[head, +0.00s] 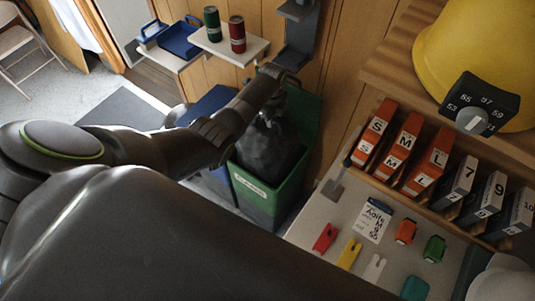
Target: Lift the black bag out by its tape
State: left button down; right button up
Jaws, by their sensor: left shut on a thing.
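The black bag (268,150) bulges up at the mouth of a green bin (262,199) with a white label on its front. The bag's lower part is hidden inside the bin. My left arm reaches in from the left, and my left gripper (273,94) is at the gathered top of the bag, shut on its tape. The tape itself is too dark and small to make out, partly hidden by the gripper. My right gripper is not in view.
A blue bin (207,106) stands beside the green one, partly behind my arm. A white shelf (229,46) with a green can (212,23) and a red can (237,34) is behind. On the right, a worktop (336,228) holds small coloured items, below boxes and a yellow helmet (480,55).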

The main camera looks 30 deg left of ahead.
pick_arm(q)
jog(key=shift+r, duration=0.15)
jog(key=shift+r+p, duration=0.55)
jog(key=shift+r, duration=3.95)
jog(key=shift+f, duration=0.1)
